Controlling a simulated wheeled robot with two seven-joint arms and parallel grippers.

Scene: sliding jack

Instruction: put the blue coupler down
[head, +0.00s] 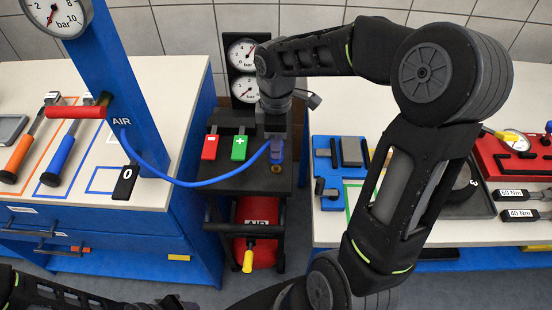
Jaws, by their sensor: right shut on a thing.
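The blue coupler (277,152) is in my right gripper (275,138), over the front part of the dark cart top. The gripper points down and is shut on the coupler, and its fingers are small here. A blue air hose (205,184) runs from the coupler to the blue post (105,75) marked AIR. A small brass-coloured tip shows below the coupler; I cannot tell whether it touches the cart. Only part of my left arm shows at the bottom left edge, and its gripper's fingers cannot be made out.
The dark cart (225,178) carries a red block (210,147), a green plus block (239,147) and two gauges at its back. A red AIR tank (257,212) sits below. A black 0 tag (125,182) hangs left. The right bench (330,230) holds a blue tray (326,160).

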